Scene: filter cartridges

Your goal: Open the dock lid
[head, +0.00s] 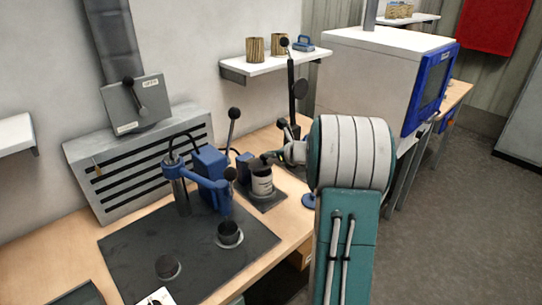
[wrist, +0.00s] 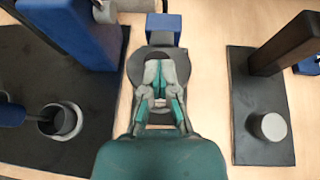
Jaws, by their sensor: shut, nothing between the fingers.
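The dock is a small dark-and-white cylinder with a pale label (head: 262,185), standing on a dark base plate, with a blue block (head: 243,170) beside it. In the wrist view the blue block (wrist: 163,24) is at the top, and a dark round top (wrist: 136,66), which looks like the lid lying flat, is just below it. My gripper (head: 267,157) is at the top of the dock; in the wrist view my gripper (wrist: 160,66) is shut and empty over the dark disc, hiding its middle. I cannot tell whether the fingertips touch it.
A blue lever press (head: 208,178) on a dark mat (head: 225,265) stands left of the dock, with dark cups below it. A dark post on a plate (wrist: 258,140) stands to the right in the wrist view. Bare wood (wrist: 208,85) separates the dock from that plate.

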